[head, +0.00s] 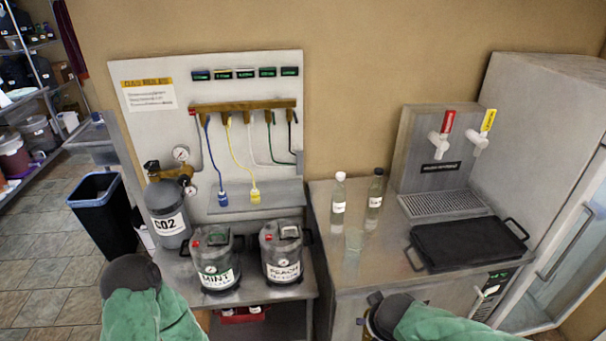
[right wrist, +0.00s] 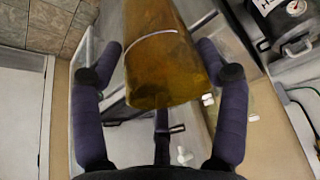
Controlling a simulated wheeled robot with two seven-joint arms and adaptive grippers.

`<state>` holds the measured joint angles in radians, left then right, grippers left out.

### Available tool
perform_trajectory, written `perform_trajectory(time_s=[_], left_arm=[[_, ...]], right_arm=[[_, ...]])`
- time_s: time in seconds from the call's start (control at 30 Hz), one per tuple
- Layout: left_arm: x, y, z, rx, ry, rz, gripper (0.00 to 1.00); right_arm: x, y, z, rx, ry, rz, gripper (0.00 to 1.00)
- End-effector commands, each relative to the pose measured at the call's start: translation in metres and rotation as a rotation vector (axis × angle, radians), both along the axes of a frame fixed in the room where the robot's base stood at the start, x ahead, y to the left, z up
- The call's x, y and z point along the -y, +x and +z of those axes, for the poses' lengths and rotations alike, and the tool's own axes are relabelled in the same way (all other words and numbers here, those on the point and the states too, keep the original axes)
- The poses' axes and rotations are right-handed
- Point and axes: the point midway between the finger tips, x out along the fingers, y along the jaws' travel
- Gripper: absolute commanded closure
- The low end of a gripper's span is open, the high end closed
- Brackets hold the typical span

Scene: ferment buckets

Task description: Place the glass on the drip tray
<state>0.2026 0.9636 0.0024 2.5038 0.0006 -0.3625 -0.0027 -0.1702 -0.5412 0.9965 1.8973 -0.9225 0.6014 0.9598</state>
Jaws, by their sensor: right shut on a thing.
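The drip tray (head: 445,204) is a grey slotted grate at the foot of the tap tower, and it is bare. My right gripper (head: 380,312) is low in front of the counter, left of and nearer than the tray. In the right wrist view its fingers (right wrist: 163,65) are shut on an amber glass (right wrist: 158,75), a cylinder with a pale line around it. In the head view my arm mostly hides this glass. A clear, empty-looking glass (head: 354,241) stands on the counter. My left gripper (head: 131,273) is at lower left, its fingers hidden.
Two bottles (head: 338,203) (head: 375,196) stand left of the drip tray. A black tray with handles (head: 468,244) lies in front of it. The taps (head: 440,140) overhang the drip tray. Mint (head: 215,262) and peach (head: 282,256) kegs stand on the left bench.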

Motion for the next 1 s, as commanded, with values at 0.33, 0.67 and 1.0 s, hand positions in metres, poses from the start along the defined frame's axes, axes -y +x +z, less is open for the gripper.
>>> perform_trajectory(time_s=[0.33,0.67,1.0], left_arm=[[0.0,0.0,-0.02,0.0,0.0,0.0,1.0],[0.0,0.0,-0.021,0.0,0.0,0.0,1.0],[0.0,0.0,-0.02,0.0,0.0,0.0,1.0]], right_arm=[[-0.003,0.041,-0.1,-0.014,0.019,0.12,0.85],[-0.005,0.045,-0.112,-0.013,0.025,0.141,0.85],[-0.004,0.045,-0.108,-0.012,0.024,0.138,0.85]])
